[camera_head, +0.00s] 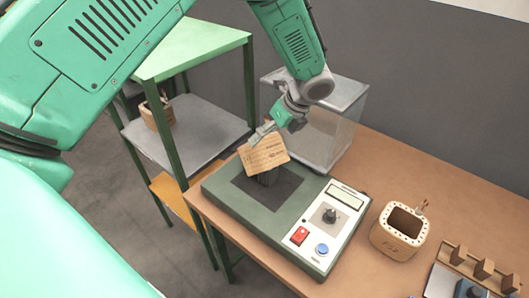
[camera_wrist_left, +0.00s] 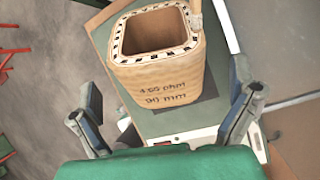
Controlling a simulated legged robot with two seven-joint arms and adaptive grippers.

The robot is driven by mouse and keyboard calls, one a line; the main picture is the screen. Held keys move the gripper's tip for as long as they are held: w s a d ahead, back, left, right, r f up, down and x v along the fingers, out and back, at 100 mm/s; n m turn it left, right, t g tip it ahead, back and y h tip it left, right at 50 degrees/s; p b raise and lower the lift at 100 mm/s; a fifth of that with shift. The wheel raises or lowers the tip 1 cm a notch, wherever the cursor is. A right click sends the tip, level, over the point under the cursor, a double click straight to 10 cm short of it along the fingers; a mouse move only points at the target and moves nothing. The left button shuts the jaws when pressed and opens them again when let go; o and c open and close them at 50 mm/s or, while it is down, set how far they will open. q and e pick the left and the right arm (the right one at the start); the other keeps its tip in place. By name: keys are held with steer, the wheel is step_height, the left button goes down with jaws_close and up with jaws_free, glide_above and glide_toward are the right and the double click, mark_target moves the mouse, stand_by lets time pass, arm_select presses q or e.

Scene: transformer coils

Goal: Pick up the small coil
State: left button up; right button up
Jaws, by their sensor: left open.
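A tan coil (camera_head: 265,156) sits tilted over the dark post on the green tester. The left wrist view shows this coil (camera_wrist_left: 158,62) with its square opening and print reading about "4.65 ohm, 90 mm". My left gripper (camera_head: 264,132) is at the coil's upper side. In the left wrist view its fingers (camera_wrist_left: 168,110) are spread wide, with the coil ahead between them; contact is not clear. A second coil (camera_head: 398,232) stands upright on the table right of the tester. A third coil (camera_head: 157,113) is on the grey shelf. My right gripper is not in view.
The green tester (camera_head: 232,208) has a panel with a red switch, black knob and blue button. A clear box (camera_head: 318,130) stands behind it. A wooden rack (camera_head: 480,266) is at the lower right. Bare table (camera_head: 450,195) lies behind the second coil.

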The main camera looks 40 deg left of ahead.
arm_select(q)
steer(key=p+x, duration=0.1)
steer(key=x, duration=0.3)
steer(key=shift+s+f, duration=0.1)
steer(key=shift+f, duration=0.3)
steer(key=shift+a+f, duration=0.1)
steer(key=shift+f, duration=0.2)
steer(key=shift+r, duration=0.1)
steer(key=c, duration=1.3)
